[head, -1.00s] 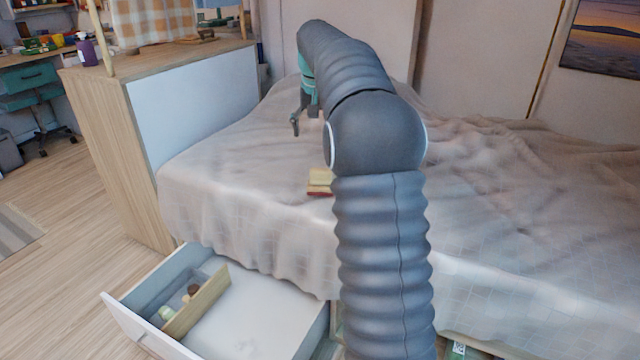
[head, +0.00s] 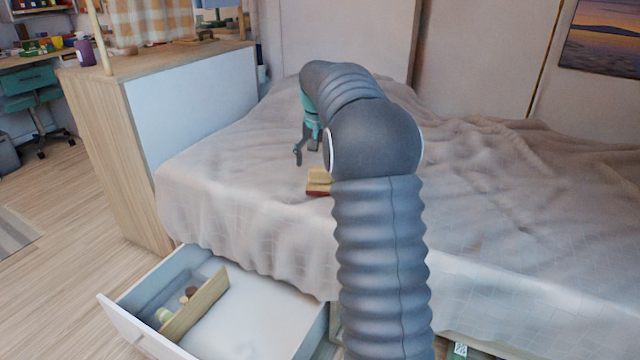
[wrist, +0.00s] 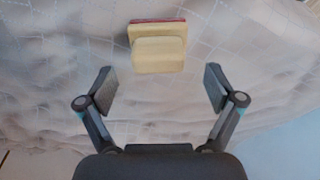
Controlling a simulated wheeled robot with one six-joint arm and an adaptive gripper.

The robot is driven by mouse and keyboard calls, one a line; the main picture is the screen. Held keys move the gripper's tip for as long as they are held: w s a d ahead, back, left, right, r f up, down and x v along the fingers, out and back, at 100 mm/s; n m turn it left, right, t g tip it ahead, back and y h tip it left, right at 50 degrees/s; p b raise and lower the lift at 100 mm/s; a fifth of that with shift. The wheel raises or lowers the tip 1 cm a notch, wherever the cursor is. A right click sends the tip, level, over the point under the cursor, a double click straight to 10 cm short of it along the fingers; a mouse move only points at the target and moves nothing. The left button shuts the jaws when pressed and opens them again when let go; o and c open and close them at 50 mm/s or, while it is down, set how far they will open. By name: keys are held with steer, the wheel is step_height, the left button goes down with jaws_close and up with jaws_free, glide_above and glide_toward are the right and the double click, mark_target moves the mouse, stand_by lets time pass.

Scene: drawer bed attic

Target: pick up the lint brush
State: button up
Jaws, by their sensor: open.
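The lint brush (head: 318,181), a small pale wooden block with a red layer along its underside, lies on the bed near its front edge. My arm partly covers its right side in the head view. It shows whole in the wrist view (wrist: 158,47), beyond the fingertips and roughly centred between them. My gripper (wrist: 160,88) is open and empty, its two fingers spread wide. In the head view my gripper (head: 306,150) hangs above the bed, a little above and left of the brush in the picture. It does not touch the brush.
The bed (head: 500,200) has a rumpled pale blanket. An open white drawer (head: 255,315) with a wooden divider and small items sticks out below at the left. A wooden cabinet (head: 130,160) stands left of the bed.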

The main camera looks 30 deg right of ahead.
mark_target(319, 168)
steer(key=shift+w+d+f, duration=0.1)
steer(key=shift+f, duration=0.8)
steer(key=shift+w+d+f, duration=0.1)
steer(key=shift+f, duration=0.75)
steer(key=c, duration=1.4)
steer(key=shift+r, duration=0.15)
steer(key=shift+r, duration=0.3)
steer(key=r, duration=0.3)
steer(key=shift+s+d+r, duration=0.25)
steer(key=shift+r, duration=0.15)
steer(key=s+d+r, duration=0.4)
steer(key=s+d, duration=0.1)
steer(key=s+d+r+p, duration=0.1)
steer(key=s+d+r, duration=0.1)
steer(key=s, duration=0.1)
steer(key=shift+d+r, duration=0.15)
steer(key=shift+d, duration=0.1)
